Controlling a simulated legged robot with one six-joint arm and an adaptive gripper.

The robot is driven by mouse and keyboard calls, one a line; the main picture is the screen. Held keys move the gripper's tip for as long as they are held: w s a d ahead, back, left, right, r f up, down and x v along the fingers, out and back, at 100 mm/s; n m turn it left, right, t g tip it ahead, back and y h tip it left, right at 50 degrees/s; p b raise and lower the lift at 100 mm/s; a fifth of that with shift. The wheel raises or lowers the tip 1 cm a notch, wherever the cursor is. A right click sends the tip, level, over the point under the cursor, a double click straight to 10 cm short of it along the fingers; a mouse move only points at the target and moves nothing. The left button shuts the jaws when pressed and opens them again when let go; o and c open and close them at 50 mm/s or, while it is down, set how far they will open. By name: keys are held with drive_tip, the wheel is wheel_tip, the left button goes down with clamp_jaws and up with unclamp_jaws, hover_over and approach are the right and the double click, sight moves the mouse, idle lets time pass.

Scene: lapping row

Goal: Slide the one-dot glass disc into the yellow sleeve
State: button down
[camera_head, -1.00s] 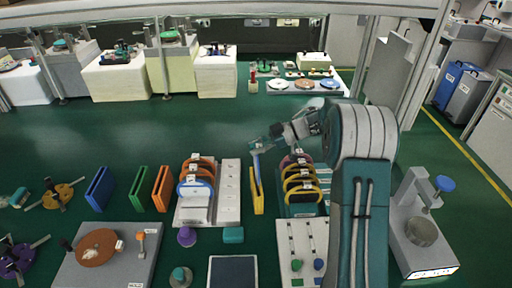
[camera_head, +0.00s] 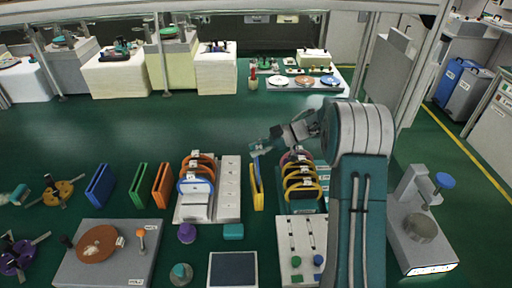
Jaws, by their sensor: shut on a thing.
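My gripper (camera_head: 258,150) is above the yellow sleeve, shut on a thin bluish disc (camera_head: 256,164) seen nearly edge-on. The disc hangs downward at the top of the sleeve. Its lower part overlaps the sleeve in the picture, and I cannot tell how deep inside it is. No dot on it can be made out at this size. The yellow sleeve (camera_head: 258,196) stands upright on the green surface, narrow side toward me, between the white block and the rack on the right.
Blue (camera_head: 100,188), green (camera_head: 139,187) and orange (camera_head: 162,186) sleeves stand to the left. A rack (camera_head: 193,207) holds discs with coloured rims, beside a white block (camera_head: 229,190). Another rack of yellow-rimmed discs (camera_head: 302,188) is close on the right. A dark square plate (camera_head: 233,270) lies in front.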

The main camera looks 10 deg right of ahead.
drive_tip(key=shift+f, duration=1.95)
drive_tip(key=shift+r, duration=0.1)
drive_tip(key=shift+r, duration=2.6)
drive_tip(key=shift+f, duration=2.8)
drive_tip(key=shift+c, duration=1.8)
unclamp_jaws()
